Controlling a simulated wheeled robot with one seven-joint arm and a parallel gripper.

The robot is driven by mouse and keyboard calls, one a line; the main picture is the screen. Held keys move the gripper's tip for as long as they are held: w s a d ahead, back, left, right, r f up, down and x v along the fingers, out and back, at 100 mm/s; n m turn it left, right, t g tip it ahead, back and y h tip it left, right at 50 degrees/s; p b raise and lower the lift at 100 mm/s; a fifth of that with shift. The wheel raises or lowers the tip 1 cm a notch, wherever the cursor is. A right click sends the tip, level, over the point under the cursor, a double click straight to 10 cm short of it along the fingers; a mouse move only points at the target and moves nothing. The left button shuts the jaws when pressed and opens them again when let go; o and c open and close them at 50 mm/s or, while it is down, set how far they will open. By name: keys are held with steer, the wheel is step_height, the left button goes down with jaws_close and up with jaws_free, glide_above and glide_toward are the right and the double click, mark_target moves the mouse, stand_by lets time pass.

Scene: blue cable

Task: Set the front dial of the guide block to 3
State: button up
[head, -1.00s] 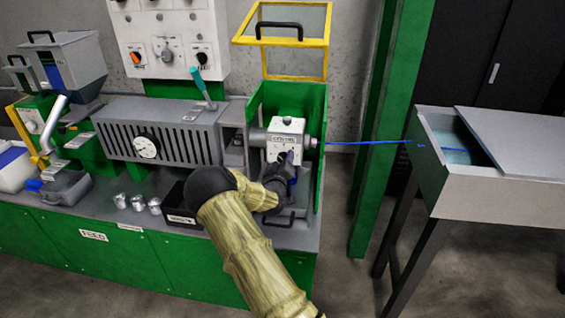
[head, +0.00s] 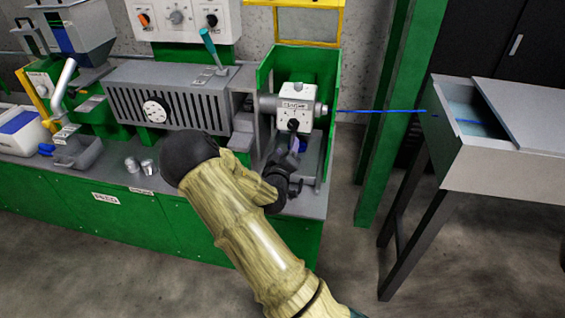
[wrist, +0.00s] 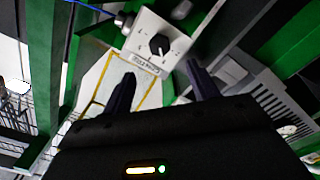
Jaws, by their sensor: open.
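The guide block (head: 297,104) is a white box with a label on top and a black dial (head: 293,124) on its front, inside the green bay. In the wrist view the block (wrist: 180,46) is turned over, and its black dial (wrist: 159,45) sits among small marks, beside a label strip. I cannot read the dial's number. My gripper (wrist: 160,75) is open and empty. Its two dark fingers point toward the block, with the dial beyond and between the tips, apart from them. In the head view my gripper (head: 292,152) is just below the dial, partly hidden by my wrist.
A blue cable (head: 380,111) runs from the block's right side to a grey table tray (head: 465,130). Green bay walls (head: 331,125) flank the block. A yellow-framed guard (head: 296,42) stands raised above. A grey slotted housing (head: 165,97) is on the left. Small metal cups (head: 140,165) stand in front.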

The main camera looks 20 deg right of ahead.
steer(key=v, duration=0.5)
steer(key=shift+s+a, duration=0.15)
